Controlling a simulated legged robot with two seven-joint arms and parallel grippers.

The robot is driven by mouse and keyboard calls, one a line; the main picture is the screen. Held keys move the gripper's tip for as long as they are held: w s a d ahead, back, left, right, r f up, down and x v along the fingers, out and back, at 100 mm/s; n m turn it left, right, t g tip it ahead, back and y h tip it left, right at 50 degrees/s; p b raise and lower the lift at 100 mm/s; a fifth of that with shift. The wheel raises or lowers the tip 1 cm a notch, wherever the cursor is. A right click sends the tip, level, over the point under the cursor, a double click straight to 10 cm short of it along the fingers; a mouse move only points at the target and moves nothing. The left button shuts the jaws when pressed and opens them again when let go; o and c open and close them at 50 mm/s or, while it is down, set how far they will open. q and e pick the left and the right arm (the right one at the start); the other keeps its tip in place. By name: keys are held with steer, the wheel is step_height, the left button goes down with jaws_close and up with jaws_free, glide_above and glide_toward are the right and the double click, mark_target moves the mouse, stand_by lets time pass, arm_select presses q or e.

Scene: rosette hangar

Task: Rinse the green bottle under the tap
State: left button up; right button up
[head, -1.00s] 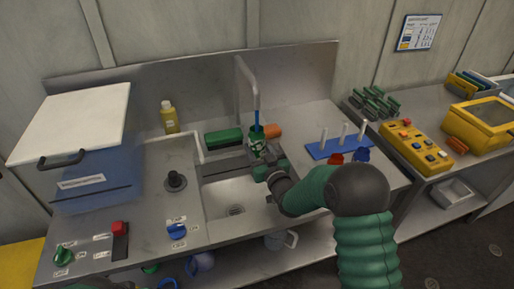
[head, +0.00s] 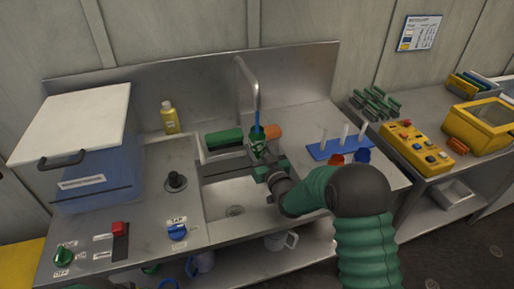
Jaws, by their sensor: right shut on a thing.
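The green bottle (head: 257,143) is in my right gripper (head: 262,160), over the back of the sink basin (head: 228,196). The fingers are shut on it and hide much of it. The tap (head: 247,80) is a grey bent spout behind the basin. A blue stream (head: 257,127) runs from its mouth down to the bottle. The blue knob labelled TAP (head: 178,231) is on the counter in front. A bit of green at the bottom left edge may be my left arm; my left gripper is not in view.
A blue peg rack (head: 325,150) is right of the sink. A green knob (head: 63,256) and red switch (head: 120,229) are front left.

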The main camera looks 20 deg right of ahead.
stand_by(0.6)
steer(key=s+a, duration=0.2)
steer(key=s, duration=0.6)
steer(key=shift+s+a+b, duration=0.2)
steer(key=shift+s+b, duration=0.15)
steer(key=shift+b, duration=0.05)
